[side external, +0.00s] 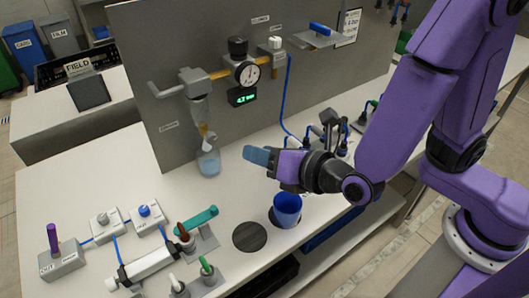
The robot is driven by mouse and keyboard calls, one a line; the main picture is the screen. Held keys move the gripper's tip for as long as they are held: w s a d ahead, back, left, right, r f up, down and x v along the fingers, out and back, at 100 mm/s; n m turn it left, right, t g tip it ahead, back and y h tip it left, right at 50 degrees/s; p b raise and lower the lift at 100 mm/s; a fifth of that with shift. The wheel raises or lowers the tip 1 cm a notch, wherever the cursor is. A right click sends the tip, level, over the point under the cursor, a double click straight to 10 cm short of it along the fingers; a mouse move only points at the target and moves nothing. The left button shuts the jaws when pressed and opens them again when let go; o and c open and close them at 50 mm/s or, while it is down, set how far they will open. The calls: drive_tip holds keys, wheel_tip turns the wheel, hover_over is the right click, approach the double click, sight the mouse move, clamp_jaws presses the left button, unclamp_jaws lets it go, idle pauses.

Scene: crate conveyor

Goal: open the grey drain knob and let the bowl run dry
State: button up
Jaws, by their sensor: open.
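A clear bowl (201,111) hangs under a grey filter head (195,82) on the upright grey panel. Some yellowish content shows low in it; the level is too small to read. A small grey part at the bowl's lower end (209,139) looks like the drain knob; its setting cannot be told. A clear bottle (208,160) with bluish liquid stands on the bench directly below. My gripper (257,156) is open and empty, its blue fingers pointing left toward the bottle, apart from it and to its right. The gap between the fingers is hard to see.
A gauge (247,72), a green-lit display (242,97) and a black knob (237,46) sit right of the bowl. A blue cup (287,209) stands below my gripper. Valve blocks (104,220) and coloured handles crowd the bench's front left. Bench left of the bottle is clear.

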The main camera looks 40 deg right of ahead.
drive_tip(key=shift+o, duration=1.4)
drive_tip(key=n+t+h, duration=0.3)
drive_tip(key=n+t, duration=0.1)
drive_tip(key=n, duration=0.1)
approach(213, 140)
drive_tip(key=w, duration=1.1)
drive_tip(key=shift+f, duration=0.2)
